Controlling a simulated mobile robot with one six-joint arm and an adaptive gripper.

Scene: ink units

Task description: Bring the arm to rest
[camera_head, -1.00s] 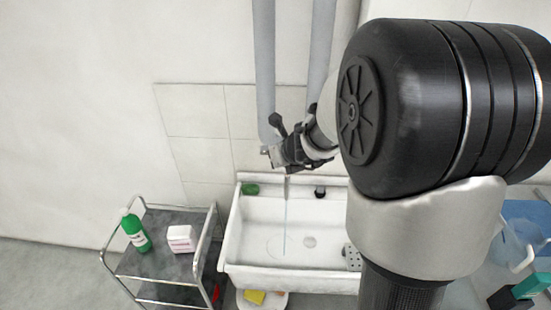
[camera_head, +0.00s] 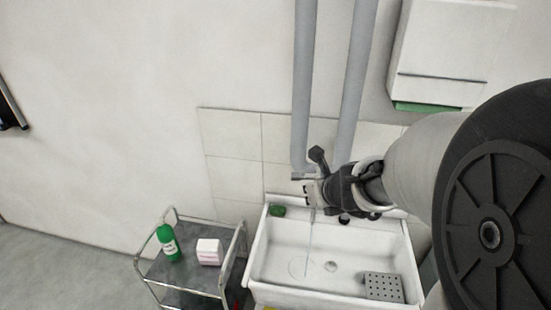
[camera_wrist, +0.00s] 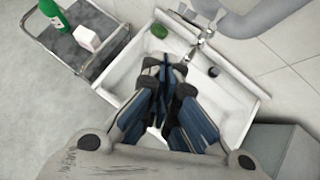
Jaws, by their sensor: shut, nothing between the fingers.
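My gripper (camera_head: 312,192) is in front of the tap and pipes, above the back of the white sink (camera_head: 262,250). It points left in the head view, and my arm reaches in from the right. In the wrist view my gripper (camera_wrist: 163,66) has its fingers together over the sink (camera_wrist: 122,80), with nothing between them. The fingers hide part of the basin. A thin stream of water seems to run from the tap into the sink.
A metal trolley (camera_head: 185,272) left of the sink carries a green bottle (camera_head: 169,243) and a white box (camera_head: 209,252). A green item (camera_head: 277,211) lies on the sink's back ledge. Two grey pipes (camera_head: 304,90) run up the wall. A white dispenser (camera_head: 450,45) hangs upper right.

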